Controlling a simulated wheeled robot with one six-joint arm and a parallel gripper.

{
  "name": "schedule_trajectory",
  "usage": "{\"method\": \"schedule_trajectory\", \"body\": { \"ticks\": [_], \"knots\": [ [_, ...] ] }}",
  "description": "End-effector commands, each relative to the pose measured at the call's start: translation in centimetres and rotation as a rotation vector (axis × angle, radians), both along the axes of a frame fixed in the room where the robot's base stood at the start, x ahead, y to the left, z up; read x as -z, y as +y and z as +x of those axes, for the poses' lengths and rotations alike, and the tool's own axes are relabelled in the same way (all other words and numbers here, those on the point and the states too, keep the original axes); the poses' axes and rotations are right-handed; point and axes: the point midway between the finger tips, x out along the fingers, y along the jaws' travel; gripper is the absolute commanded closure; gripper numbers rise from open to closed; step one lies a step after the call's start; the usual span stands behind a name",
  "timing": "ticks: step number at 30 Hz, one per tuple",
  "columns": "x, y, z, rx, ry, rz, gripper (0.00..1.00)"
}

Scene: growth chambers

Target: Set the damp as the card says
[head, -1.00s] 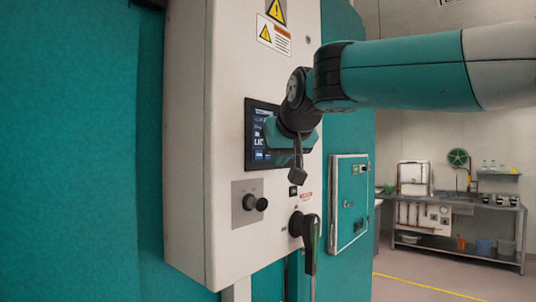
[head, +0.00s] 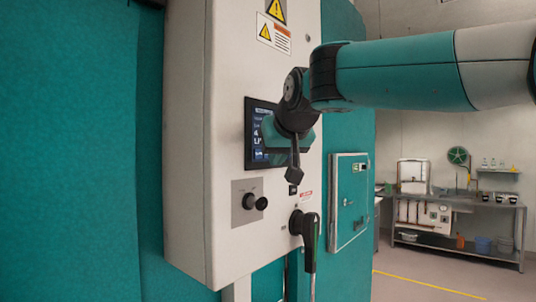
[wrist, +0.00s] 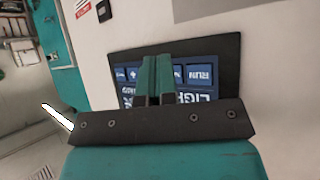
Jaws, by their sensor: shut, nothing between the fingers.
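The dark control screen (head: 251,150) is set in the pale cabinet front, partly hidden by my gripper (head: 268,132). In the wrist view the screen (wrist: 229,75) shows upside down, with a row of blue buttons and large lettering that seems to begin "LIGH". My gripper (wrist: 157,62) is shut and empty, its teal fingers together in front of the button row. I cannot tell whether the tips touch the glass. No damp reading is legible, and I see no card that I can read.
Below the screen are a black knob (head: 249,201) on a grey plate and a large black handle (head: 309,235). A small red-and-white label (head: 306,196) sits between. A teal hatch (head: 348,200) is to the right. A steel bench (head: 470,205) stands farther back.

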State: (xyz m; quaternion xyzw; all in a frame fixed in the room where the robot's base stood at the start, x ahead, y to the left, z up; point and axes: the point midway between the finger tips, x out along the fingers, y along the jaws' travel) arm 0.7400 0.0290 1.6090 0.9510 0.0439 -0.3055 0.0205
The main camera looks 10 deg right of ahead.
Motion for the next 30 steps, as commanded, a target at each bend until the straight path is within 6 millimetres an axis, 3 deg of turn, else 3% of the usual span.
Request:
{"method": "schedule_trajectory", "body": {
  "ticks": [23, 30],
  "knots": [
    [0.0, -0.9, -1.2, 0.0, -0.001, 0.0, 1.0],
    [0.2, -2.1, -2.8, 0.001, -0.002, 0.0, 1.0]
  ]
}}
